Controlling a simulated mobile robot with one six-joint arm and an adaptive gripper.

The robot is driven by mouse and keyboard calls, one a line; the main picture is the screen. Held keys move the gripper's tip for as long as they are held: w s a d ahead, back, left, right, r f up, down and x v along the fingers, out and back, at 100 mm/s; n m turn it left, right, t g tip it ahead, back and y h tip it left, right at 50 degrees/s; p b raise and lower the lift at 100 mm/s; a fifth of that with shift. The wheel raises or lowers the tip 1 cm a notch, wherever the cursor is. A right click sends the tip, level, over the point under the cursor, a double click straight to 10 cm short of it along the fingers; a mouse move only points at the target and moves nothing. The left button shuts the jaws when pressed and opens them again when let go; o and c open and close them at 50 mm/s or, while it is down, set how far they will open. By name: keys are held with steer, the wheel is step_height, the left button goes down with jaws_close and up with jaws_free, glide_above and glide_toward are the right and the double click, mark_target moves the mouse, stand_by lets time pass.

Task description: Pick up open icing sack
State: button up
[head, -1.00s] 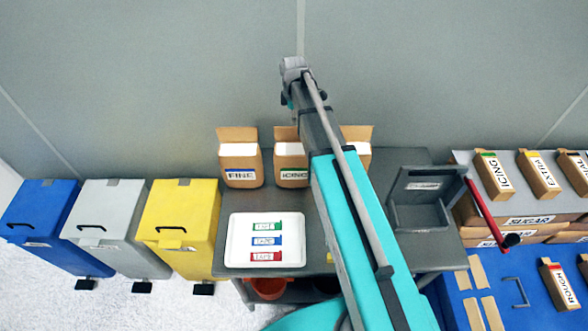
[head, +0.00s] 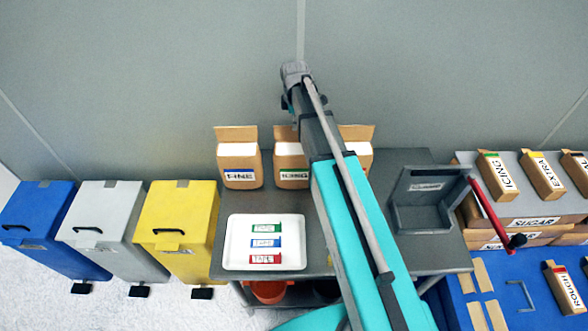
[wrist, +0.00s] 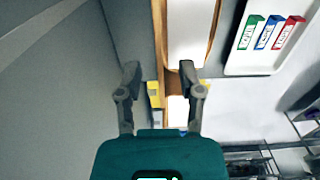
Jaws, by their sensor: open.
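The open icing sack (head: 288,162) is a brown paper sack with a white top and a green-edged label. It stands upright in the head view, between the fine sack (head: 239,163) and a third sack (head: 358,148); my arm covers its right edge. In the wrist view my gripper (wrist: 159,73) is open. Brown and white sack tops lie beneath and ahead of it, a large one (wrist: 188,35) above and a smaller one (wrist: 177,107) between and below the fingers. Their labels are not readable there, and contact cannot be told. In the head view the fingers are not clear.
A white tray (head: 232,258) with three coloured tags lies in front of the sacks on the grey table (head: 415,256). A grey open box (head: 420,215) stands to the right. The wall (head: 150,90) is close behind. Blue, grey and yellow bins (head: 178,215) stand left.

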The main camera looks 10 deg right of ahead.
steer(key=shift+f+b, duration=1.2)
steer(key=shift+f, duration=0.3)
jaws_close()
